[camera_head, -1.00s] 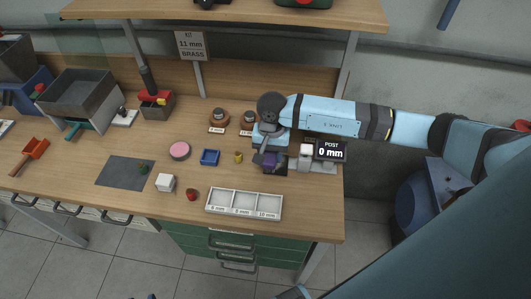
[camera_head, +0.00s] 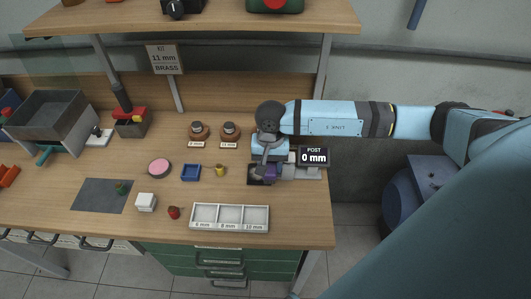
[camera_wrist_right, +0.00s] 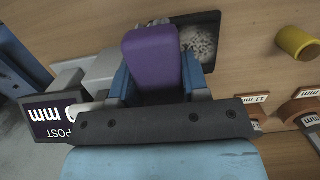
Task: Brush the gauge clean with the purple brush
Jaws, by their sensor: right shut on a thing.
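The purple brush (camera_head: 270,172) is held in my right gripper (camera_head: 268,165), which is shut on it and points down at the bench's right end. In the right wrist view the brush's purple handle (camera_wrist_right: 152,58) stands between the blue fingers; its bristles are hidden. The gauge (camera_head: 309,174) has grey blocks on a pale base, and its black display (camera_head: 314,157) reads "POST 0 mm". In the right wrist view its grey blocks (camera_wrist_right: 98,72) are just left of the fingers. I cannot tell whether the brush touches the gauge. My left gripper is out of view.
A dark pad (camera_head: 254,181) with a pale speckled patch (camera_wrist_right: 199,40) lies beside the brush. A white three-part tray (camera_head: 229,229) stands at the front. A yellow cylinder (camera_head: 220,170), blue tray (camera_head: 191,180) and two brown-based holders (camera_head: 230,133) are to the left.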

